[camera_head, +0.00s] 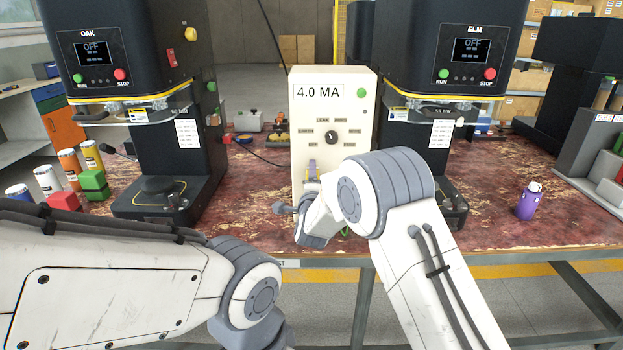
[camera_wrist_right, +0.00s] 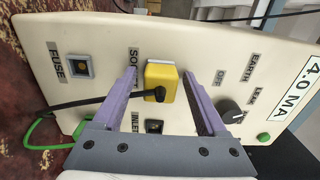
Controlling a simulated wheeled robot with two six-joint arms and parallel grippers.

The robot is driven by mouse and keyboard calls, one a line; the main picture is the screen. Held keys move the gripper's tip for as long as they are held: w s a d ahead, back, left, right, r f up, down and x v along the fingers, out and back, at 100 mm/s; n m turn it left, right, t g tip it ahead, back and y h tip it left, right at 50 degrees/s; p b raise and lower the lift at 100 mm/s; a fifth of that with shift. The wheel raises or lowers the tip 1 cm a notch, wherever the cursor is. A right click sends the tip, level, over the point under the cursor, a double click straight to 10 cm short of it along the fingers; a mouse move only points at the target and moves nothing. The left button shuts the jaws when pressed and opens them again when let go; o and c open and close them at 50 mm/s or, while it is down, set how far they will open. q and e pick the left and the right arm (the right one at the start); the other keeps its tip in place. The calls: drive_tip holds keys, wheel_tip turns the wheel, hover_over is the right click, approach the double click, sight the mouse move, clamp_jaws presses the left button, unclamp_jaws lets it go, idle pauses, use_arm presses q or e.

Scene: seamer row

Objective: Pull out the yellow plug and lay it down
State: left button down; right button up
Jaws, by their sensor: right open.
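The yellow plug (camera_wrist_right: 160,72) sits in the cream tester box's front panel, by the SOCKET label, in the right wrist view. A black cord (camera_wrist_right: 90,104) runs from it to the left. My right gripper (camera_wrist_right: 159,75) is open, with one purple finger on each side of the plug. Small gaps seem to show between the fingers and the plug. In the head view my right gripper (camera_head: 312,170) is in front of the cream box (camera_head: 365,120), and the plug is hidden behind my arm. My left arm shows, but its fingers do not.
A green cable (camera_wrist_right: 45,132) is at the panel's lower edge, near the INLET opening (camera_wrist_right: 154,127) and a fuse holder (camera_wrist_right: 80,66). Black seamers OAK (camera_head: 165,110) and ELM (camera_head: 425,145) flank the box. A purple bottle (camera_head: 528,203) stands at right; worn red bench (camera_head: 490,225) around it is clear.

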idle(0.4)
drive_tip(key=shift+b, duration=0.45)
drive_tip(key=shift+b, duration=0.35)
idle(0.5)
clamp_jaws()
drive_tip(key=shift+s, duration=0.1)
drive_tip(key=shift+s+b, duration=0.95)
drive_tip(key=shift+s, duration=1.95)
